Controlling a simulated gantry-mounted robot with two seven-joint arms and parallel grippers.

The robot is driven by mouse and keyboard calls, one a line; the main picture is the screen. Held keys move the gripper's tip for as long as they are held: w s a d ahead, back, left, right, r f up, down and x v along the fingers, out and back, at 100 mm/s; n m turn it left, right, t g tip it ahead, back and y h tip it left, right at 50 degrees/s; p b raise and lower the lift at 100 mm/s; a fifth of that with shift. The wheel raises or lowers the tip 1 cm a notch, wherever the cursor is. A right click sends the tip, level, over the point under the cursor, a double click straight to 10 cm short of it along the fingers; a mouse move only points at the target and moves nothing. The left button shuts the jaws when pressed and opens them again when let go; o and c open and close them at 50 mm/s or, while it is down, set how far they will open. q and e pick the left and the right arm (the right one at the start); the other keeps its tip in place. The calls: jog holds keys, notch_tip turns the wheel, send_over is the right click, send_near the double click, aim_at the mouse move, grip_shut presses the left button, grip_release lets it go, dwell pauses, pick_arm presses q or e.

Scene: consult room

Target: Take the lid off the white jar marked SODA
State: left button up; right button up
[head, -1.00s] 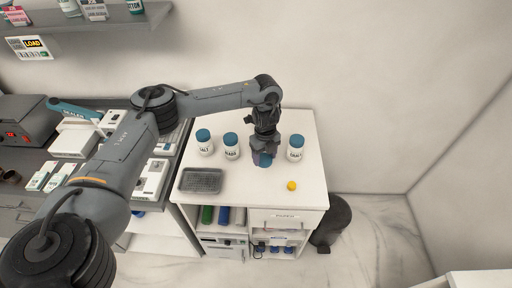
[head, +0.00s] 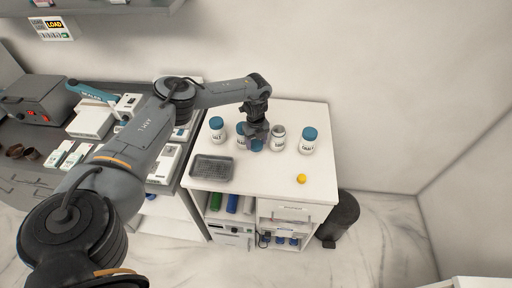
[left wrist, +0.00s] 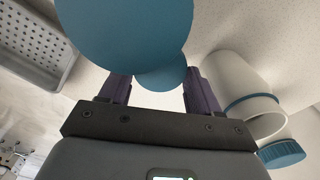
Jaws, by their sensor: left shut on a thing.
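The white jar (head: 278,142) stands upright with its mouth open and bare; its label is too small to read surely. My left gripper (head: 256,134) is just left of it, pointing down, shut on a blue lid (head: 256,145). In the left wrist view the large blue disc (left wrist: 125,35) at the fingertips looks like this lid. A smaller blue disc shows behind it between the fingers; I cannot tell surely what it is. The open jar (left wrist: 232,75) lies to the right in that view. My right gripper is not in view.
Blue-lidded jars stand at left (head: 217,132), partly behind my gripper (head: 241,140), and at right (head: 309,146). A grey perforated tray (head: 212,169) is front left, a yellow ball (head: 301,178) front right. The white tabletop (head: 260,180) is clear between them.

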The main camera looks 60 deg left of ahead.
aim_at(256, 144)
pick_arm(q)
jog(key=shift+f, duration=1.85)
jog(key=shift+f, duration=0.1)
jog(key=o, duration=1.2)
